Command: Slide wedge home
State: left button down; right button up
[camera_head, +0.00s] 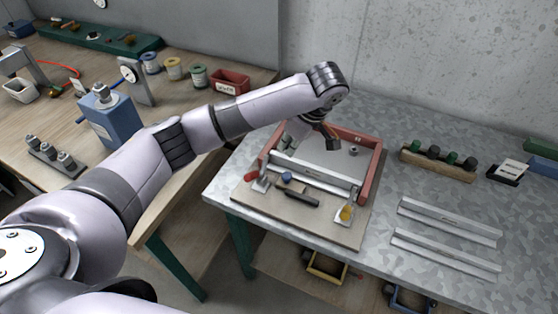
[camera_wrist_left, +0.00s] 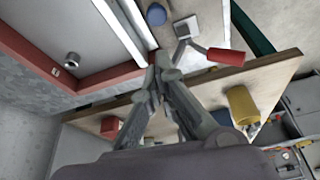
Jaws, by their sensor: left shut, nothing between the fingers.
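A red-walled frame (camera_head: 370,172) with a grey floor stands on a wooden board (camera_head: 325,228). A pale metal rail (camera_head: 315,176) runs along its front side. A short black bar (camera_head: 302,198) lies on the board in front of the rail; I cannot tell whether it is the wedge. A blue knob (camera_head: 287,177) sits beside it and also shows in the left wrist view (camera_wrist_left: 155,13). My left gripper (camera_head: 285,145) is over the frame's left part. In the left wrist view its fingers (camera_wrist_left: 164,68) are shut and empty. My right gripper is out of view.
A red-handled clamp (camera_head: 255,178) is at the board's left, a yellow-handled one (camera_head: 347,213) at its front right. Two loose metal strips (camera_head: 445,242) lie on the metal table to the right. A wooden rack (camera_head: 438,163) stands behind them.

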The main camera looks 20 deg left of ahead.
pick_arm(q)
jog(key=p, duration=0.1)
send_over(292, 181)
jog(key=a, duration=0.4)
notch_tip(292, 181, down, 8)
jog(key=shift+a, duration=0.1)
jog(key=shift+w+a+f, duration=0.1)
jog(key=shift+a+f, duration=0.1)
jog(key=shift+f, duration=0.5)
jog(key=shift+w, duration=0.1)
